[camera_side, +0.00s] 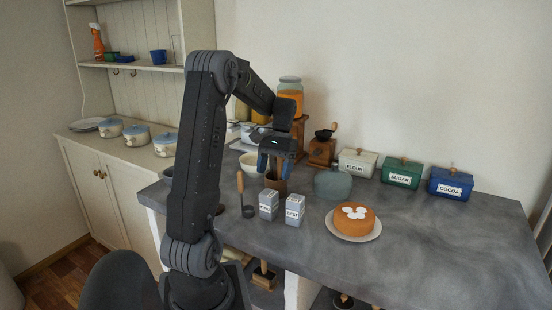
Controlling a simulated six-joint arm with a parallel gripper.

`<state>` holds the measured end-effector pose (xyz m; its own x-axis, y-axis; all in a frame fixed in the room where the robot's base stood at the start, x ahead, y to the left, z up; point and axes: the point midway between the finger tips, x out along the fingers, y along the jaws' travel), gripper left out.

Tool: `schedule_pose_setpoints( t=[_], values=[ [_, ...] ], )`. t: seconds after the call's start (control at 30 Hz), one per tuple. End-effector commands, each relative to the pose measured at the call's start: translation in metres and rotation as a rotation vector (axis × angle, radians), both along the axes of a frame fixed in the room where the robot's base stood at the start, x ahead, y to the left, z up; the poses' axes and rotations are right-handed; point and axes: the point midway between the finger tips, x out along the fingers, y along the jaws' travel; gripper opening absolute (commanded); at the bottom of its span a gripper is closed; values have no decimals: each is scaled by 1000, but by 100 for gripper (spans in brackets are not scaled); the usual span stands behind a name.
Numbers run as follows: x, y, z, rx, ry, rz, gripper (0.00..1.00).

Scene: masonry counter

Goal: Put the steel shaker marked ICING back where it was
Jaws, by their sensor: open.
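Two small pale grey shakers stand upright side by side near the counter's front edge. The left shaker (268,206) carries a small label that looks like ICING. The right shaker (295,210) is labelled ZEST. My gripper (272,170) is open and points down, behind and above the two shakers, in front of a brown pot (275,184) as seen here. It is apart from both shakers and I see nothing held in it.
A cake (354,219) on a plate stands right of the shakers. A wooden-handled tool (241,190) stands left. A grey-green rounded item (333,184), a white bowl (250,162), FLOUR (357,163), SUGAR (401,172) and COCOA (450,184) boxes sit behind. The counter's right front is clear.

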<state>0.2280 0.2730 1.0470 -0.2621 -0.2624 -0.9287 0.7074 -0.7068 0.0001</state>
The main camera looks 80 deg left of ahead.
Motion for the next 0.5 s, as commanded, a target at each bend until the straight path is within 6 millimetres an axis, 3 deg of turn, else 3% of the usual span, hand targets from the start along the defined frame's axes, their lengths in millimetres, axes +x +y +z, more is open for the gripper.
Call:
schedule_pose_setpoints(
  t=[0.1, 0.33, 0.43, 0.5],
  values=[
    [6, 6, 19, 3, -2, -1, 72],
    [13, 5, 38, 10, -7, -12, 72],
    [24, -19, 49, 50, -40, -65, 72],
    [34, -49, 59, 99, -86, -130, 72]
  ],
)
